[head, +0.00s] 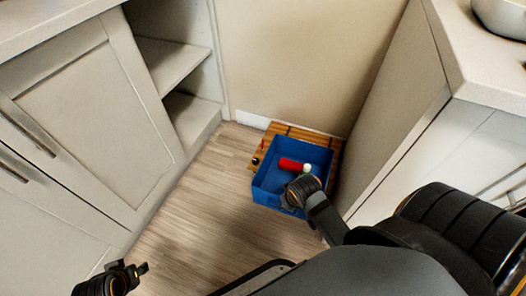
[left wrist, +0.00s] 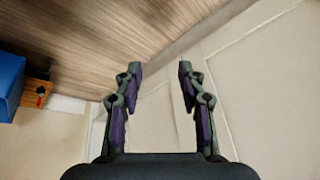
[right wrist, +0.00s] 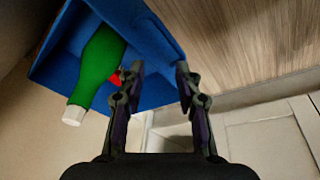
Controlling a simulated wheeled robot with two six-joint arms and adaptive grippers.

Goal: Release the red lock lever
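A small red lever (head: 262,146) stands on the left side of a wooden board (head: 270,133) on the floor, by a small dark knob (head: 255,161). The red lever also shows at the left of the left wrist view (left wrist: 41,91); its exact position is too small to tell. A blue bin (head: 259,183) sits on the board. My left gripper (head: 142,269) is open and empty, well to the left of the board. My right gripper (right wrist: 160,68) is open and empty over the bin's near side; its fingertips are hard to see in the head view.
The bin holds a red item (head: 290,164) and a green bottle with a white cap (right wrist: 97,67). A cabinet with open shelves (head: 185,105) stands left and another cabinet (head: 400,110) stands close to the bin's right. The wooden floor (head: 190,220) left of the bin is clear.

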